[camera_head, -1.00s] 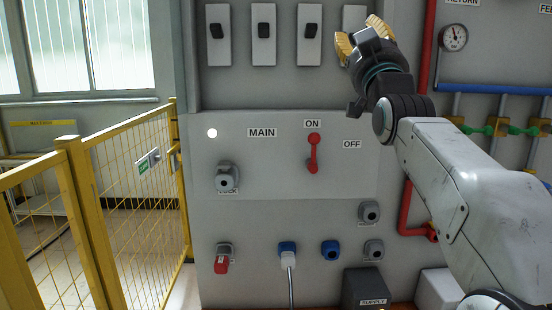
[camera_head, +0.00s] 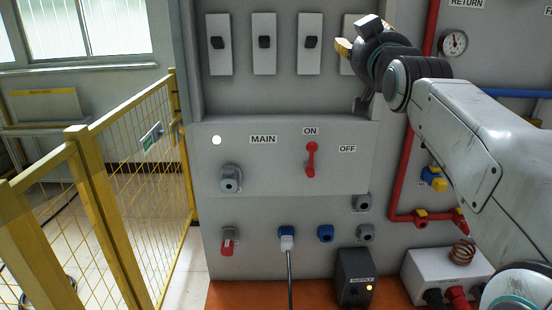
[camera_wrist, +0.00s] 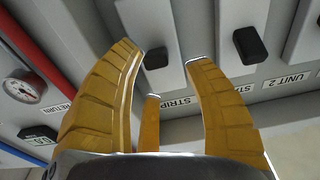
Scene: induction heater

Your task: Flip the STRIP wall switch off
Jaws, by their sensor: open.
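The STRIP switch is a white plate (camera_wrist: 150,22) with a black rocker (camera_wrist: 156,58), above the STRIP label (camera_wrist: 175,104) in the wrist view. In the head view its plate (camera_head: 350,24) is the rightmost of the row, and my gripper hides its rocker. My gripper (camera_wrist: 168,58) is open, with yellow fingers. In the wrist view its fingertips appear on either side of the STRIP rocker, the left one very close to it. Contact cannot be told. The gripper also shows at the switch in the head view (camera_head: 344,46).
Other switches (camera_head: 264,42) stand left of STRIP; one neighbouring rocker (camera_wrist: 250,46) is right of the fingers in the wrist view. Below are a red MAIN handle (camera_head: 311,160) and sockets. A gauge (camera_head: 453,43) and red pipe (camera_head: 408,175) are at right, a yellow fence (camera_head: 110,190) at left.

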